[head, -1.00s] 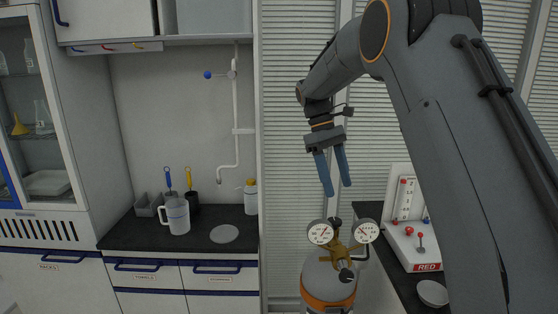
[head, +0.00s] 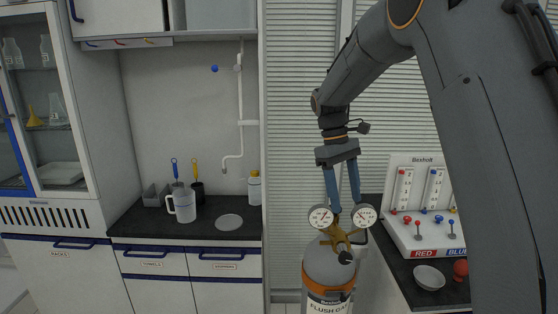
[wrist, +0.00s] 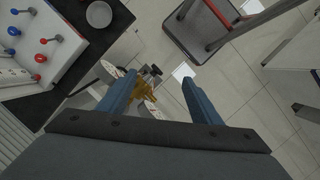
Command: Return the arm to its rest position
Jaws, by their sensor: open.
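My gripper (head: 344,206) has two blue fingers that point down and stand apart with nothing between them. In the head view its fingertips appear just above the two gauges of the flush gas cylinder (head: 329,268); I cannot tell the distance in depth. In the wrist view my gripper (wrist: 158,82) also shows its fingers spread, with the brass regulator (wrist: 146,86) seen beyond and beside the left finger. My arm comes down from the upper right of the head view, bent at the elbow.
A panel with red and blue valves (head: 428,232) stands on the right counter beside a grey dish (head: 429,277). A jug (head: 184,206) and a round plate (head: 229,222) are on the left counter. A wheeled cart (wrist: 215,22) stands on the tiled floor, which is otherwise partly clear.

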